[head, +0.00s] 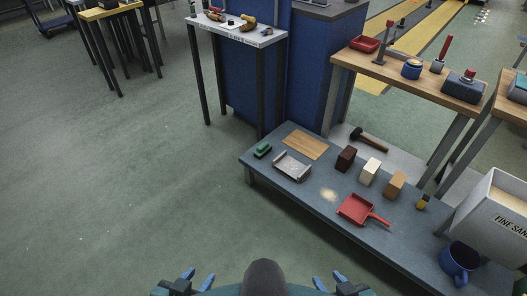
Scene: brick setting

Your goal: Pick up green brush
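The green brush (263,151) lies on the low grey table (255,166), near its left corner. It is small and blocky in the head view. A light grey tray-like piece (292,166) lies just in front and to the right of it. My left gripper (198,279) is at the bottom edge of the view, its two blue fingers apart, with nothing between them. My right gripper (329,282) is also at the bottom edge, its blue fingers apart and empty. Both grippers are well away from the brush and the table.
The low table also holds a wooden board (305,144), a dark brick (346,159), a cream brick (370,171), a tan brick (395,185), a mallet (370,140), a red dustpan (357,210) and a blue bucket (459,262). Open floor (130,190) lies left.

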